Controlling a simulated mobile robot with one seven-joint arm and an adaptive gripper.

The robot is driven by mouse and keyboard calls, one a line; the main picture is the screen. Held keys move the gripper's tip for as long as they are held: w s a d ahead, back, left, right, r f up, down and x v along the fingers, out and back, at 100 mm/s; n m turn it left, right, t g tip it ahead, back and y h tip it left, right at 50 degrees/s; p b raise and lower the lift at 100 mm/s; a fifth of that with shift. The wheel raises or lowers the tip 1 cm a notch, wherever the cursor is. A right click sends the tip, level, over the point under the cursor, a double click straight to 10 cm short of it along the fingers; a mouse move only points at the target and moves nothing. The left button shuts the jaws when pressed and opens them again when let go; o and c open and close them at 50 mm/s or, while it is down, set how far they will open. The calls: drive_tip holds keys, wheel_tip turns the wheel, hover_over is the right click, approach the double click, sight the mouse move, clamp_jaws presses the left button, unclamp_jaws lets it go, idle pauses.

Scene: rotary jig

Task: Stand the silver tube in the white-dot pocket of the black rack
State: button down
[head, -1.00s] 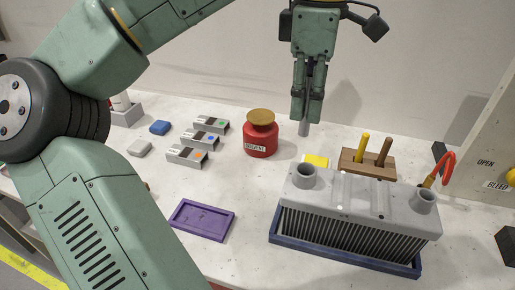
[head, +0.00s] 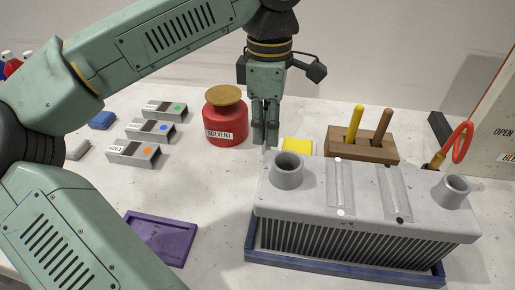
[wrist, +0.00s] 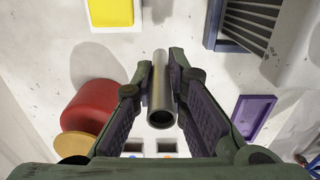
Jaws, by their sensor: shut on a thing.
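My gripper (head: 265,142) points down between the red solvent jar and the grey finned block in the head view. It is shut on the silver tube, whose lower end (head: 267,148) barely shows below the fingers. In the wrist view the tube (wrist: 161,85) sits between the two fingertips (wrist: 160,78), its open end facing the camera. I cannot make out a black rack with a white-dot pocket in these views.
The red solvent jar (head: 226,123) stands close left of my gripper; a yellow pad (head: 298,147) lies to its right. A wooden holder (head: 363,148) with two rods is behind the block.

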drive_tip(key=shift+f, duration=2.6)
drive_tip(key=c, duration=1.6)
unclamp_jaws()
drive_tip(key=shift+r, duration=0.15)
